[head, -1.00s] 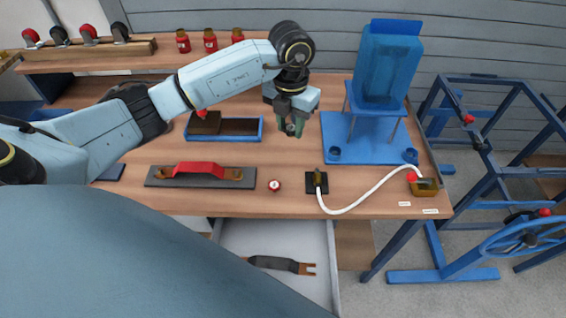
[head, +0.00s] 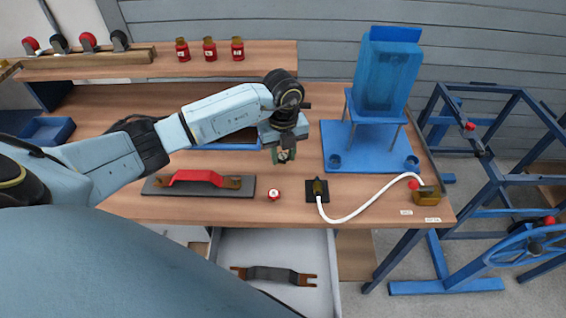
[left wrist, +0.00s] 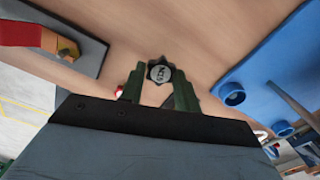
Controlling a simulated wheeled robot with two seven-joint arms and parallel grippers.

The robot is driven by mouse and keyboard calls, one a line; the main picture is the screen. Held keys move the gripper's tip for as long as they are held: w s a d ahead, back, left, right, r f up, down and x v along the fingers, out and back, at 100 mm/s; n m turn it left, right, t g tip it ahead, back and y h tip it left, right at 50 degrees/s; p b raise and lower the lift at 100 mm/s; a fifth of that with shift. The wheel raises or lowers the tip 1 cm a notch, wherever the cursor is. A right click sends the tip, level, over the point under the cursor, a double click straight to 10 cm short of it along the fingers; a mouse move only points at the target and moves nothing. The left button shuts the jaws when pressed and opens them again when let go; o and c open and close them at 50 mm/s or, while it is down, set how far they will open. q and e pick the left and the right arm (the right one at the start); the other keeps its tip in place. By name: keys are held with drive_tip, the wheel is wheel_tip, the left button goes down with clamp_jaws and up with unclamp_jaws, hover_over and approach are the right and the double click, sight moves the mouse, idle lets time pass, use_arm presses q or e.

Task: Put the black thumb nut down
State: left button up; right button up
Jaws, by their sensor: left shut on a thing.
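My left gripper (head: 283,156) is over the middle of the wooden bench, left of the blue stand. In the left wrist view, the left gripper (left wrist: 159,78) is shut on the black thumb nut (left wrist: 160,72), a dark lobed knob with a pale marked face held between the green fingertips. In the head view the nut is mostly hidden by the fingers. I cannot tell whether the nut touches the bench top. My right gripper is not in view.
A grey plate with a red handle (head: 198,177) lies left of the gripper. A small red-and-white round piece (head: 273,194) and a black block with a white hose (head: 317,190) lie in front. The blue stand base (head: 340,158) is to the right. An open drawer (head: 228,256) is below.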

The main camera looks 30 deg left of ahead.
sight(283, 172)
use_arm(q)
drive_tip(key=shift+f, duration=1.7)
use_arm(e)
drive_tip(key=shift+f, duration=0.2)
use_arm(q)
drive_tip(key=shift+f+b, duration=0.15)
drive_tip(key=shift+b, duration=0.15)
drive_tip(key=o, duration=0.8)
drive_tip(key=shift+o, duration=0.6)
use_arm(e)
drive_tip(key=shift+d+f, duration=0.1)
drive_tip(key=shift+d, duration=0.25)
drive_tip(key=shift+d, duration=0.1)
